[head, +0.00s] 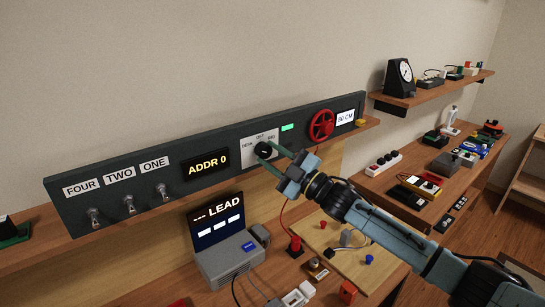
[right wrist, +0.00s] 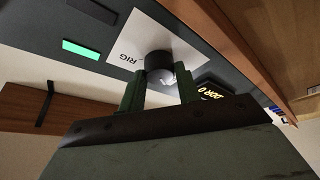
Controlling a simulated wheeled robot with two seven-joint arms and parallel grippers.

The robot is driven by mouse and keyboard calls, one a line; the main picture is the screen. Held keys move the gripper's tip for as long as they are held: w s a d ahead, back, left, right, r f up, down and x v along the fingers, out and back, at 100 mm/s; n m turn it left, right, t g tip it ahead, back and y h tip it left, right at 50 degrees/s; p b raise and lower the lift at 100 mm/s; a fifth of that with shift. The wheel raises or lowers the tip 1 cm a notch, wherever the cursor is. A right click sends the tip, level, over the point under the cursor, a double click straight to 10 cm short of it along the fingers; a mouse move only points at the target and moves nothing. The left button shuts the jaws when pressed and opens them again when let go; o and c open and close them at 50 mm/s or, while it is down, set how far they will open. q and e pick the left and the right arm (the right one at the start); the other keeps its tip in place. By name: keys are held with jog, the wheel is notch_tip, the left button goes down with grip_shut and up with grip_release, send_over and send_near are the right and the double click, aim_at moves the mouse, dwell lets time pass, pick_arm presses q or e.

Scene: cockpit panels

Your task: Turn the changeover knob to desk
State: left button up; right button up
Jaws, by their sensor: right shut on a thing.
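The changeover knob (head: 263,150) is a black round knob on a white plate (head: 250,156) marked DESK, OFF and RIG, in the dark panel. In the right wrist view the black knob (right wrist: 158,62) sits between two green fingers, beside the word RIG. My right gripper (head: 272,152) reaches it from the right and is shut on it; it also shows in the right wrist view (right wrist: 160,88). The fingers hide part of the knob and plate, and I cannot tell which label the knob points at. My left gripper is not in view.
A green lamp (head: 288,127) and a red handwheel (head: 321,125) are right of the knob. An ADDR 0 display (head: 207,166) and three toggle switches (head: 129,204) are to the left. A grey device with a LEAD screen (head: 217,219) stands below.

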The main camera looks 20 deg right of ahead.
dwell(0.3)
jog(key=o, duration=1)
jog(key=shift+b+v, duration=1.25)
jog(key=shift+v, duration=5.5)
